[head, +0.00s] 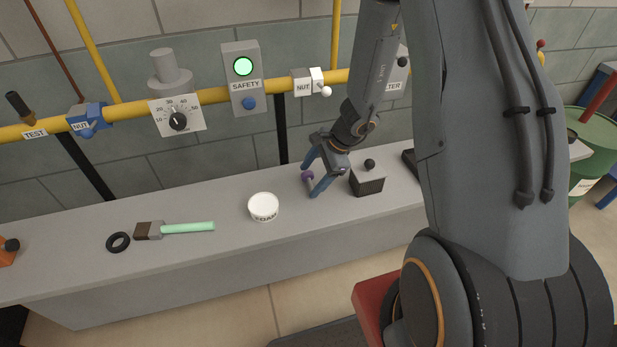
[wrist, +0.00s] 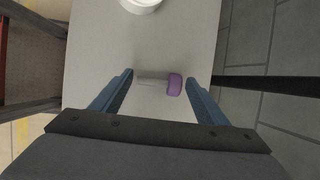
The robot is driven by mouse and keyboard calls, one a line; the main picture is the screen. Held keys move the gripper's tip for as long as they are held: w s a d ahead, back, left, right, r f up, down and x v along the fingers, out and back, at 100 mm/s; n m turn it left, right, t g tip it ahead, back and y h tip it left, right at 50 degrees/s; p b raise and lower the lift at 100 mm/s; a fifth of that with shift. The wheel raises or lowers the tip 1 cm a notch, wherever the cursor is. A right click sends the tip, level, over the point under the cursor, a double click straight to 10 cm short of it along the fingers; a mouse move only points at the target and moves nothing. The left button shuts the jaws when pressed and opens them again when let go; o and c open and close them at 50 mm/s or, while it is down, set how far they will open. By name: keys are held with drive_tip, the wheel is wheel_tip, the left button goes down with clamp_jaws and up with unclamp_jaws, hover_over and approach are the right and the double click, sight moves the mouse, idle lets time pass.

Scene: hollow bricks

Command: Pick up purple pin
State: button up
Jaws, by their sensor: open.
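The purple pin has a purple head and a pale grey shaft. In the wrist view the pin (wrist: 174,84) lies on its side on the grey bench, between the two blue fingers of my gripper (wrist: 159,85). Its head is near the right finger and its shaft points to the left finger. In the head view the pin (head: 307,177) shows between the fingertips of my gripper (head: 310,182), which reaches down to the bench. My gripper is open, with gaps between the pin and both fingers. The height of the fingertips above the bench is hard to tell.
A dark box with a black knob (head: 368,180) stands close right of my gripper. A brush (head: 185,229) and a black ring (head: 118,242) lie farther left. A yellow pipe (head: 213,96) runs along the wall behind.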

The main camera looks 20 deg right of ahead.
drive_tip(key=shift+f, duration=0.2)
drive_tip(key=c, duration=0.8)
drive_tip(key=shift+r, duration=0.15)
